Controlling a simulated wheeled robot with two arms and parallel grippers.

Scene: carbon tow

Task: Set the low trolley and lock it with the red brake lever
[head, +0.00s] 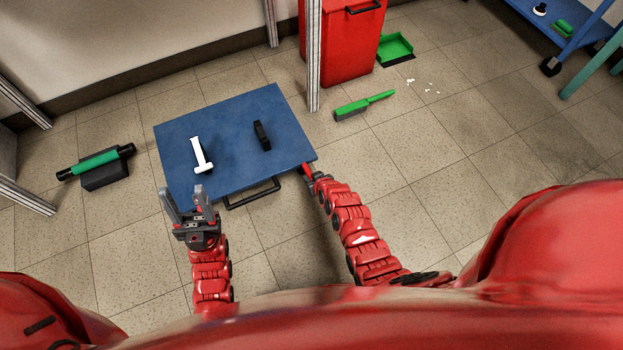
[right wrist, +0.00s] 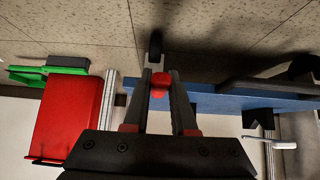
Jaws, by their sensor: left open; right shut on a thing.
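The low trolley (head: 235,125) has a blue deck and a black handle (head: 252,194) on its near side. A white T-shaped thing (head: 201,157) and a small black thing (head: 262,135) rest on the deck. My right gripper (head: 308,172) is at the trolley's near right corner. In the right wrist view its fingers (right wrist: 160,84) are shut on the red brake lever (right wrist: 159,83), beside the blue deck edge (right wrist: 228,103) and a dark caster (right wrist: 155,46). My left gripper (head: 184,200) is open and empty at the near left corner, fingers pointing up in the picture.
A red bin (head: 343,45), a green dustpan (head: 396,48) and a green brush (head: 363,106) are beyond the trolley, with white bits (head: 426,86) on the floor. A post (head: 314,55) stands behind. A green roll (head: 97,162) lies left.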

